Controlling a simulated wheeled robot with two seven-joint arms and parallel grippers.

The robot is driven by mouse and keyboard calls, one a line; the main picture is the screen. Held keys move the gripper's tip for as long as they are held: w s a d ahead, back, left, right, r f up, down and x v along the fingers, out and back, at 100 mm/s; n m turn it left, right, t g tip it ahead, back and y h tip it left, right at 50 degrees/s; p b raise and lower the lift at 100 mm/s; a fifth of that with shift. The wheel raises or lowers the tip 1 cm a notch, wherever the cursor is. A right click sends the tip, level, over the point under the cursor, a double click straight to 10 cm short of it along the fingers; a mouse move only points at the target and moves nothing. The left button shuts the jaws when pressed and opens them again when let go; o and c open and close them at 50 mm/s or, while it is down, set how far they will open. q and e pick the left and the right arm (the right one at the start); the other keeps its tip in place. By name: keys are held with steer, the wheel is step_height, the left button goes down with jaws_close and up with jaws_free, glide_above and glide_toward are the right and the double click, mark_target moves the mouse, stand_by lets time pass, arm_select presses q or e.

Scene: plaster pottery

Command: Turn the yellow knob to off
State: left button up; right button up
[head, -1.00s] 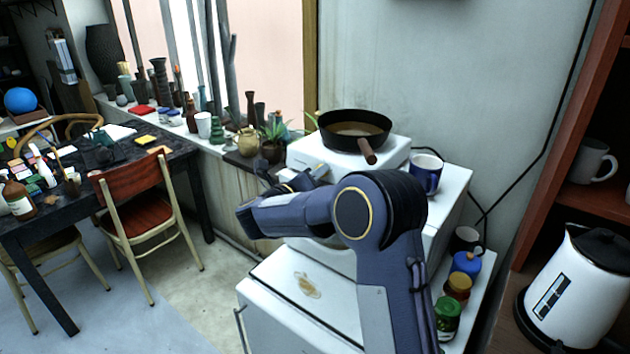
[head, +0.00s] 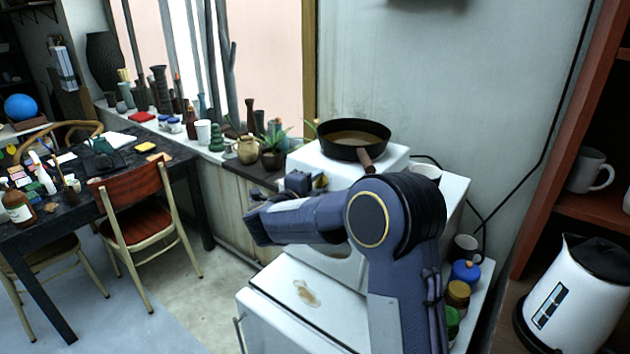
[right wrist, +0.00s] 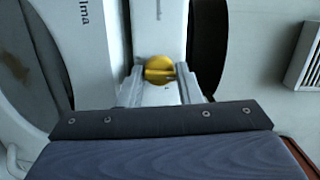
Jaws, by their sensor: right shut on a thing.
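The yellow knob (right wrist: 160,68) is on the front of the white stove (head: 345,258). In the right wrist view it sits between my two fingertips, its raised grip running across from one finger to the other. A bit of yellow also shows beside my gripper in the head view (head: 321,182). My right gripper (right wrist: 161,76) is shut on the knob, a finger on each side. In the head view my right arm hides much of the stove front. I cannot read any markings around the knob. My left gripper is not in view.
A dark pan (head: 354,139) sits on the stove, its handle (head: 366,162) pointing forward above my arm. A mug (head: 427,172) stands behind my arm. Jars (head: 457,295) stand right of my arm. A white kettle (head: 573,297) is farther right. A red chair (head: 133,205) stands left.

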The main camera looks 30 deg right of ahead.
steer(key=shift+f+n, duration=0.15)
steer(key=shift+n, duration=0.55)
steer(key=shift+f+p, duration=0.1)
steer(key=shift+p, duration=0.2)
steer(key=o, duration=0.9)
steer(key=b+v, duration=0.2)
steer(key=v, duration=0.6)
steer(key=shift+d, duration=0.1)
